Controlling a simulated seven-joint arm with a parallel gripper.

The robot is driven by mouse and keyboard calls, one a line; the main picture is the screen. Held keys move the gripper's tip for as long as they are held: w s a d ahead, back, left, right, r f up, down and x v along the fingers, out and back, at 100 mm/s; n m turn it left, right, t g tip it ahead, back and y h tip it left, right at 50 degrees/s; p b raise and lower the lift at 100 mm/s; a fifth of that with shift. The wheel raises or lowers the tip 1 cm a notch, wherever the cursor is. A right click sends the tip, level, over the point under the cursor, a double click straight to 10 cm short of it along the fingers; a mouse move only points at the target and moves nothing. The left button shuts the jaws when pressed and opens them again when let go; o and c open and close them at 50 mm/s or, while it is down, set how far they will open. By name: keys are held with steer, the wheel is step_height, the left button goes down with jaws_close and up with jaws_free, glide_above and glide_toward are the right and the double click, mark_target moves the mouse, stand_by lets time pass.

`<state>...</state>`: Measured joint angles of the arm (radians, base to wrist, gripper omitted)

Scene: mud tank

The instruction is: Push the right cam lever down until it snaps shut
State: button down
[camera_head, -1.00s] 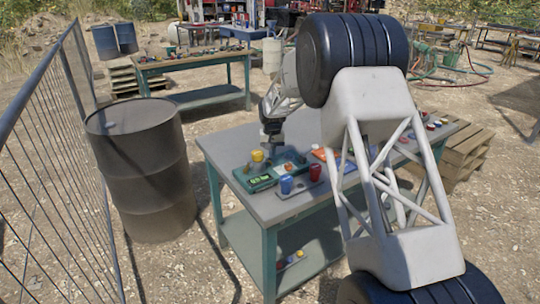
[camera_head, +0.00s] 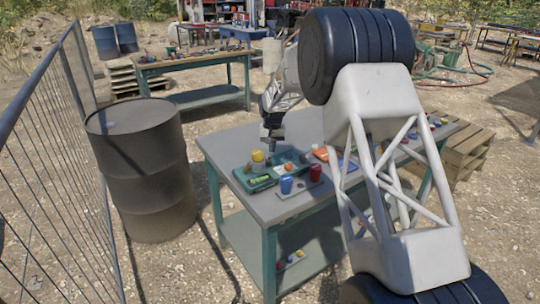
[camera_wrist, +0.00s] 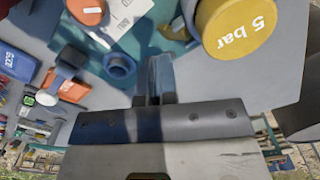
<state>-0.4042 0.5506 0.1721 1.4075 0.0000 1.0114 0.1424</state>
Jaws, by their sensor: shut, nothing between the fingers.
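My gripper (camera_head: 272,148) points down over the teal tray (camera_head: 262,185) on the bench. In the wrist view its fingers (camera_wrist: 156,75) are together, with nothing seen between them. A yellow cylinder marked "5 bar" (camera_wrist: 228,14) stands close to the right of the fingers; it also shows in the head view (camera_head: 257,156). A round blue part (camera_wrist: 120,66) and an orange knob (camera_wrist: 88,10) are to the left of the fingers. I cannot clearly pick out the right cam lever or tell its position; the gripper may hide it.
A blue cylinder (camera_head: 286,185) and a red cylinder (camera_head: 315,172) stand on a grey plate in front of the tray. A rusty drum (camera_head: 145,170) stands left of the bench. The bench top (camera_head: 222,155) is bare at its left end.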

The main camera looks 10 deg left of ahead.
mark_target(272, 164)
steer(key=shift+r, duration=2.9)
steer(key=s+d+r+m, duration=0.1)
steer(key=s+d+r, duration=0.5)
steer(key=s+d, duration=0.3)
steer(key=s+d+r+t, duration=0.1)
steer(key=s+d+r, duration=0.4)
steer(key=s+d, duration=0.3)
steer(key=s+d+r+m, duration=0.1)
steer(key=s+d+r, duration=0.5)
steer(key=s+d, duration=0.3)
steer(key=s+d+f, duration=0.1)
steer(key=s+d, duration=0.3)
steer(key=s, duration=0.8)
steer(key=s+d+f+t, duration=0.1)
steer(key=s+d, duration=0.4)
steer(key=s, duration=0.6)
steer(key=s+d+f+m, duration=0.1)
steer(key=s+d+f, duration=0.2)
steer(key=s, duration=0.9)
steer(key=shift+s+d+f+t, duration=0.25)
steer(key=shift+s+d+t, duration=0.1)
steer(key=shift+d, duration=0.35)
